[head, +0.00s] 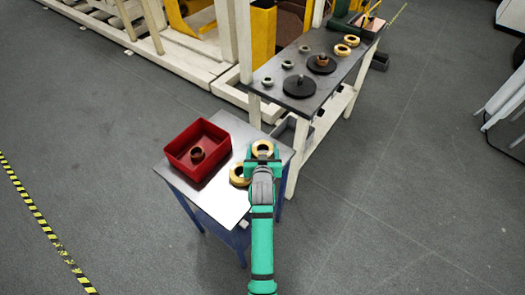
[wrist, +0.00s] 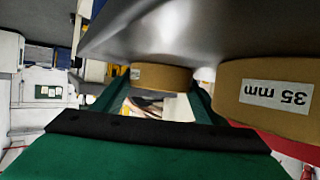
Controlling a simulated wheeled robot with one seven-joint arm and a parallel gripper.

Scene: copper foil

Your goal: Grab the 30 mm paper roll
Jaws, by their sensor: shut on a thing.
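My gripper (head: 262,159) reaches over the small table and is shut on a tan paper roll (head: 262,148). In the wrist view this roll (wrist: 160,76) sits between the green fingers of my gripper (wrist: 155,92); its small white label is too small to read. The picture there is upside down. A second tan roll (head: 239,175) stands on the table just left of my gripper. In the wrist view this roll (wrist: 265,95) is large at the right, with a "35 mm" label. I cannot tell whether the held roll touches the tabletop.
A red bin (head: 217,133) with a brown copper-coloured roll (head: 197,154) inside stands left on the small table (head: 222,205). A long dark bench (head: 330,82) behind holds black discs, small rings and more tan rolls. The table's front is clear.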

